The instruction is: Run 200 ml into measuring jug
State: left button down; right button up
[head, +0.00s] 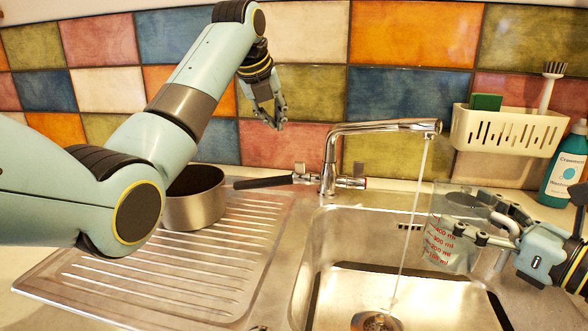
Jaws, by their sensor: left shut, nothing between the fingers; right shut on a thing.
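The clear measuring jug (447,256) with red ml marks is over the right side of the sink (330,245). My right gripper (468,232) is shut on it from the right. I cannot tell whether there is water in the jug. The chrome tap (335,155) is running, and a thin water stream (412,215) falls from its spout to the left of the jug, down to the drain (375,322). The tap's lever (300,170) is at its base. My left gripper (277,120) is shut and empty, up by the tiles, left of and above the tap.
A steel saucepan (196,203) stands on the ribbed drainer at left, its dark handle pointing towards the tap base. A white caddy (508,132) with a green sponge (486,102) and a brush (549,85) hangs on the wall. A teal bottle (566,168) stands far right.

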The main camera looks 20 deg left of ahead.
aim_at(297, 162)
pick_arm(q)
jog(key=s+d+f+m+y, duration=0.1)
jog(key=s+d+f+m, duration=0.3)
jog(key=d, duration=0.2)
pick_arm(e)
jog(key=shift+r, duration=0.1)
pick_arm(q)
jog(key=x, duration=0.9)
jog(key=shift+w+a+f, duration=0.15)
jog(key=shift+a+f, duration=0.2)
jog(key=shift+a, duration=0.1)
jog(key=shift+w+a+r, duration=0.2)
jog(key=shift+w+r, duration=0.7)
jog(key=shift+w, duration=0.3)
jog(key=shift+r, duration=0.1)
